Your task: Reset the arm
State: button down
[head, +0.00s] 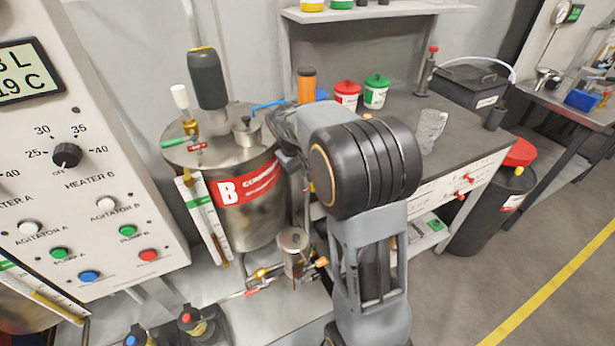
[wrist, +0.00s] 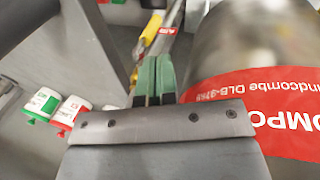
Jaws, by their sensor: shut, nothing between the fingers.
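My arm rises at the middle right of the head view, in front of a steel tank (head: 245,215) with a red label marked B. My gripper (wrist: 155,75) shows in the wrist view, with its two green fingers side by side, shut and empty. The tank's curved side and red label (wrist: 260,115) fill the right of the wrist view, beside the fingers. I cannot tell whether the fingers touch the tank. In the head view my gripper is hidden behind my arm.
A control panel (head: 90,180) with knobs and buttons stands at the left. A workbench (head: 400,150) behind my arm bears a red-lidded jar (head: 346,97) and a green-lidded jar (head: 376,93). A black bin (head: 490,210) stands at the right. The floor (head: 520,265) at the lower right is clear.

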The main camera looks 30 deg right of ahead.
jog(key=w+v, duration=0.1)
jog(key=v, duration=0.7)
jog(key=s+a+r+t+y+p, duration=0.1)
jog(key=s+a+p, duration=0.1)
jog(key=s, duration=0.4)
jog(key=s+a+r+m+t+y+p, duration=0.1)
jog(key=s+a+p, duration=0.2)
jog(key=s, duration=0.4)
jog(key=s+a+r+y+p, duration=0.1)
jog(key=s+a+p, duration=0.1)
jog(key=s, duration=0.5)
jog(key=shift+a+t+p, duration=0.35)
jog(key=shift+t, duration=0.05)
